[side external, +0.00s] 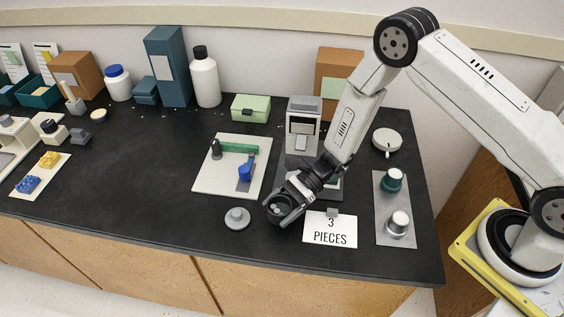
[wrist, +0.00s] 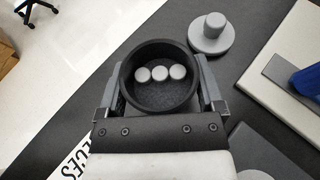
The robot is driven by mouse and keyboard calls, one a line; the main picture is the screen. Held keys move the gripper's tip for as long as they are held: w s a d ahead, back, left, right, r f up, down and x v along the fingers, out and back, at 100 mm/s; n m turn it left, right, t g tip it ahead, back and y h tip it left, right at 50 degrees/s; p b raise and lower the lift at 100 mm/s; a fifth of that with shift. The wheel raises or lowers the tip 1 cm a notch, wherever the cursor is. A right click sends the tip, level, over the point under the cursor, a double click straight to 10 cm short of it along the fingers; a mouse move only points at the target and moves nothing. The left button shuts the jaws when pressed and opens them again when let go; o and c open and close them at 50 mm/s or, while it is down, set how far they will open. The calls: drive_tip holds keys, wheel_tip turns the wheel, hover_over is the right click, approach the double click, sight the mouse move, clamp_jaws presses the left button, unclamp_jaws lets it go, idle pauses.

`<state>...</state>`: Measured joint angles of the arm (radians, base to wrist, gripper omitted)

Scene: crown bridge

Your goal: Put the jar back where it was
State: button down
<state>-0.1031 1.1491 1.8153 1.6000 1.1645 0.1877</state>
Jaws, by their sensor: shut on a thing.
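A round dark jar (side external: 278,212) without a lid is held between the fingers of my gripper (side external: 287,208). In the wrist view, the open jar (wrist: 158,99) holds three small pale round pieces (wrist: 160,73) in a row. My gripper's fingers (wrist: 160,85) press on its left and right sides. A grey round lid with a knob (side external: 237,217) lies on the counter just left of the jar; it also shows in the wrist view (wrist: 210,36). I cannot tell whether the jar's base touches the counter.
A sign reading "3 PIECES" (side external: 330,231) stands right of my gripper. A white board with green and blue parts (side external: 205,180) is behind left. A grey device (side external: 303,130) stands behind. A grey plate with two knobbed items (side external: 393,207) is right.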

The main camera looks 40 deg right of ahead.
sight(278, 217)
drive_tip(key=shift+w+a+f, duration=0.15)
drive_tip(key=shift+w+f, duration=0.05)
drive_tip(key=shift+f, duration=1.6)
drive_tip(key=shift+f, duration=0.1)
unclamp_jaws()
drive_tip(key=shift+d+r, duration=0.35)
drive_tip(key=shift+d, duration=0.3)
drive_tip(key=v, duration=1)
drive_tip(key=shift+d+r, duration=0.1)
drive_tip(key=shift+d, duration=0.25)
